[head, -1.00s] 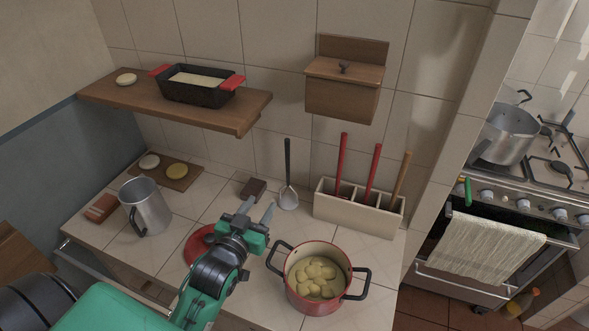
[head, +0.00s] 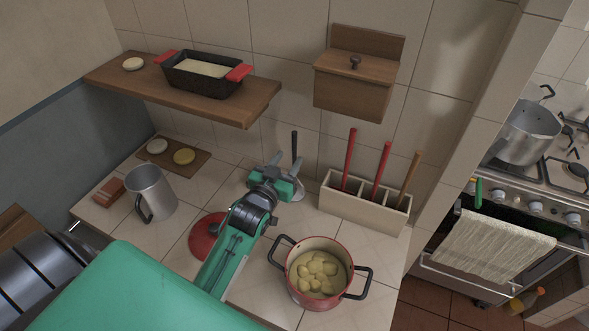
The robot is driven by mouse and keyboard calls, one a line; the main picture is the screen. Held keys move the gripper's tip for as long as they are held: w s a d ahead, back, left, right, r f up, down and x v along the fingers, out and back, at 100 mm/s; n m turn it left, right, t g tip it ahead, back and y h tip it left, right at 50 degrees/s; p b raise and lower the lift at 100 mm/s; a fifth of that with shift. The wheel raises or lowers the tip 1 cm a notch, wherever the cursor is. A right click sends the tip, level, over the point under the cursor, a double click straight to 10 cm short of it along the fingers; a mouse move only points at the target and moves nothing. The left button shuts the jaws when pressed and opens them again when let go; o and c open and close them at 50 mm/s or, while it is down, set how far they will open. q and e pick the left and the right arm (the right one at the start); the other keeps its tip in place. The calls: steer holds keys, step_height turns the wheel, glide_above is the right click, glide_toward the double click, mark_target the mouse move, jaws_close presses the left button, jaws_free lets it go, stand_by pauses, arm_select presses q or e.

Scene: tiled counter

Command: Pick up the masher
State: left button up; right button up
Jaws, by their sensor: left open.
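My left gripper (head: 285,162) is open near the wall at the back of the counter, its fingers pointing toward the wall. Just behind it rises the black handle (head: 294,143) of a utensil leaning on the wall; its lower part is mostly hidden by the gripper. I cannot tell whether the fingers touch it. A cream holder (head: 352,206) to the right holds a red-handled tool (head: 349,160), a second red-handled tool (head: 380,170) and a wooden-handled tool (head: 410,178). Their heads are hidden, so I cannot tell which tool is the masher. My right gripper is not in view.
A red pot (head: 318,291) of potatoes stands in front of the holder. A red lid (head: 203,238) lies beside my left arm. A metal jug (head: 154,190) stands at left. A wooden shelf (head: 130,89) with a black loaf pan (head: 197,84) overhangs the back.

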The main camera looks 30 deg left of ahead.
mark_target(293, 152)
arm_select(q)
steer(key=shift+w+r, duration=0.15)
steer(key=shift+w, duration=0.1)
steer(key=w+p, duration=0.2)
steer(key=w, duration=0.2)
steer(key=shift+w+a, duration=0.1)
steer(key=shift+a, duration=0.1)
steer(key=shift+w+f, duration=0.2)
steer(key=shift+w, duration=0.05)
jaws_close()
